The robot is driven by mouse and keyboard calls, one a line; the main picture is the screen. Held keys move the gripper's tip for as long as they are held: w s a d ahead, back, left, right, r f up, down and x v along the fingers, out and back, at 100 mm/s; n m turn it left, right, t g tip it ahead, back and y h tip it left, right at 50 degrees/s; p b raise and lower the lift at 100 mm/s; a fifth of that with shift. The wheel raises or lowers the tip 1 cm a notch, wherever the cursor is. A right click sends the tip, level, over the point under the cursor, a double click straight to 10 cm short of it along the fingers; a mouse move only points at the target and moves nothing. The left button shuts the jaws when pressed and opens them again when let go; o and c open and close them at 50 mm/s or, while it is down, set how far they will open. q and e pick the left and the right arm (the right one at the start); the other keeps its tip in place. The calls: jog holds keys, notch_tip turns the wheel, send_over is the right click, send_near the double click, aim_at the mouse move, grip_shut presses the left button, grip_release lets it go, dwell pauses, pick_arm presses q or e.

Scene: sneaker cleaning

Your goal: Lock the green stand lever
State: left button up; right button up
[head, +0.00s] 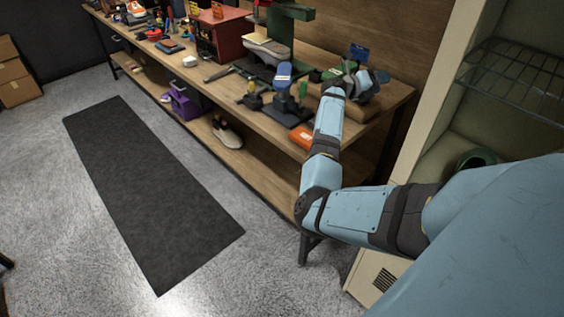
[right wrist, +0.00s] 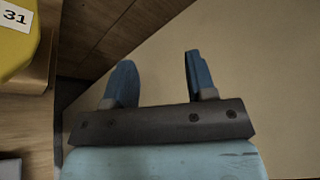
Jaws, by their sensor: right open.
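The green stand (head: 280,38) rises at the back of the workbench, left of my right arm, with a pale sneaker (head: 268,47) at its front. I cannot make out its lever clearly. My right gripper (head: 380,77) is over the right end of the bench, apart from the green stand and to its right. In the right wrist view its two blue fingers (right wrist: 160,82) are spread, with nothing between them but a beige surface behind. My left gripper is out of view.
A beige cabinet (head: 422,120) stands close on the right. A yellow object marked 31 (right wrist: 15,40) is left in the wrist view. The floor mat (head: 150,190) is clear.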

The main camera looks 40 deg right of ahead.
jog(key=w+a+n+t, duration=0.3)
jog(key=a+n+t, duration=0.5)
jog(key=n+t, duration=0.35)
jog(key=w+a+n+t, duration=0.2)
jog(key=a+n+t, duration=0.7)
jog(key=n, duration=0.4)
jog(key=s+a+f+n+t+y, duration=0.1)
jog(key=s+a+f+n+y, duration=0.1)
jog(key=a+f+n+y, duration=0.5)
jog(key=s+a+f+n+t+y, duration=0.1)
jog(key=s+a+f+n+y, duration=0.2)
jog(key=a+f+n+y, duration=0.5)
jog(key=a+f+n, duration=0.1)
jog(key=a, duration=0.6)
jog(key=shift+s+n+t, duration=0.35)
jog(key=shift+a, duration=0.1)
